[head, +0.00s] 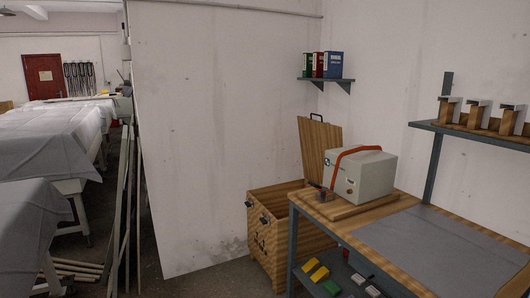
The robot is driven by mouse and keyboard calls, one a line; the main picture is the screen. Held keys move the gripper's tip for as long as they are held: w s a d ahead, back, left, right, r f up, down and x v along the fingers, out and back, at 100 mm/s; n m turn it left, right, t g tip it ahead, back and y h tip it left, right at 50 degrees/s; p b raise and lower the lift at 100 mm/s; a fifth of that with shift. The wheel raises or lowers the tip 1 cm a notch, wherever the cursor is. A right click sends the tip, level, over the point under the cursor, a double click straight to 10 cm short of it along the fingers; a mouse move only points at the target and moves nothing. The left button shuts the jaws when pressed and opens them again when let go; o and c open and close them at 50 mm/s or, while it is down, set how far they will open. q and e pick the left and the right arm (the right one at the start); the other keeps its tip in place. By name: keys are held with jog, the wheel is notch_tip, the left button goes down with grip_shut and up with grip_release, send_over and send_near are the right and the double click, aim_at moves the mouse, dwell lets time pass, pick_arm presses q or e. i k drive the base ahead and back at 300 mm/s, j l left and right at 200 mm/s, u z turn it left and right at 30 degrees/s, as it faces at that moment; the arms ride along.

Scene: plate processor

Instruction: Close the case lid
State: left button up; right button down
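The wooden case (266,240) stands on the floor in the corner, left of the workbench. Its lid (317,150) is open and stands upright, leaning back near the wall, with a dark handle (316,117) on its top edge. Part of the lid and the case's right side are hidden behind the machine and the bench. Dark latches show on the case's front. Neither of my grippers is in the head view.
A workbench (445,245) with a grey mat holds a pale box-shaped machine (362,173) with an orange strap. Coloured items (318,273) lie on its lower shelf. A wall shelf (326,80) holds binders. Boards lean at the partition's left edge. Floor before the case looks clear.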

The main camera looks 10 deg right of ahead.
aim_at(316, 137)
jog(key=i+j, duration=0.2)
jog(key=i, duration=0.3)
jog(key=i+j+z, duration=0.1)
jog(key=i+j, duration=0.15)
jog(key=i, duration=0.25)
